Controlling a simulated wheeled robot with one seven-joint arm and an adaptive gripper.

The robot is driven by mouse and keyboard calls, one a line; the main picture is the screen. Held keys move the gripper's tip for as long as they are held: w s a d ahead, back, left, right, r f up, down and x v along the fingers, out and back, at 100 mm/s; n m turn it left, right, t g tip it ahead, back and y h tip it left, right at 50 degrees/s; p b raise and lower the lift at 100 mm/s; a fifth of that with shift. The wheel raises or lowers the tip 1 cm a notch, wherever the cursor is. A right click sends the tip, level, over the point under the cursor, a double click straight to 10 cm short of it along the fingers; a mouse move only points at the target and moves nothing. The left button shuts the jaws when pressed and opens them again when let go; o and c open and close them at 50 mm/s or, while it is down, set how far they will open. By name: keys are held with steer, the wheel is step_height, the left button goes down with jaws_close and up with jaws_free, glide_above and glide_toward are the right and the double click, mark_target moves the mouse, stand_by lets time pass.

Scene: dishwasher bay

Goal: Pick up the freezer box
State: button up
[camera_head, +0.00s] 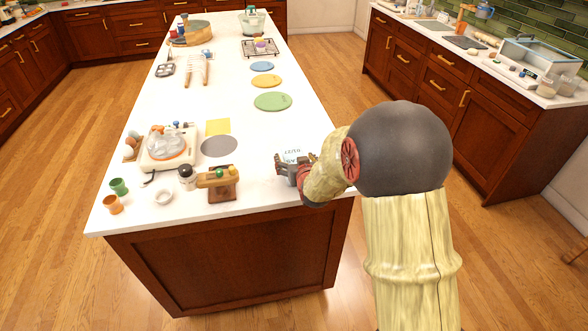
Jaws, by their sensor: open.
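A small pale box with blue lettering (292,155), which looks like the freezer box, lies on the white island top near its right edge. My gripper (298,163) reaches in from the right and is low over the near side of this box. Its jaws are open, with a fingertip on either side in the picture. The gripper and wrist hide the near part of the box. I cannot tell whether the fingers touch it.
A wooden block with coloured knobs (218,183) stands left of my gripper, with a dark-lidded jar (186,177) beside it. A grey disc (219,146) and yellow sheet (218,126) lie further left. A green disc (272,102) lies beyond the box, with clear countertop between.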

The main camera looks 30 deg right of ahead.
steer(key=shift+w+d+f, duration=0.15)
steer(key=shift+w, duration=0.45)
steer(key=shift+c, duration=0.2)
steer(key=c, duration=1.7)
